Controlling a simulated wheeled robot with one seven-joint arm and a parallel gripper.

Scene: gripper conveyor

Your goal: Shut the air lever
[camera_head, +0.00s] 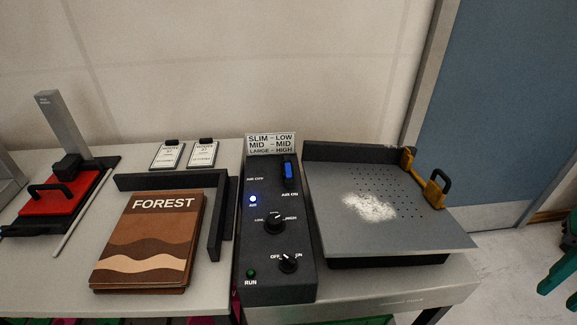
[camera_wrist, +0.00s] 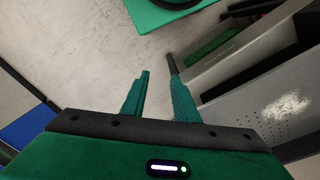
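The air lever (camera_head: 288,171) is a blue handle on a black mount near the top of the dark control box (camera_head: 260,212). It stands roughly upright, with the AIR ON label just below it and AIR OFF to its left. The blue AIR lamp (camera_head: 253,199) on the box is lit. My gripper (camera_wrist: 158,66) shows only in the wrist view, with its two green fingers apart and nothing between them. It is over the floor beside the table, away from the lever. The lever is not seen in the wrist view.
Left are a FOREST book (camera_head: 150,240), a black corner guide (camera_head: 217,225) and a red press (camera_head: 55,195). A green stool (camera_wrist: 165,14) stands on the floor.

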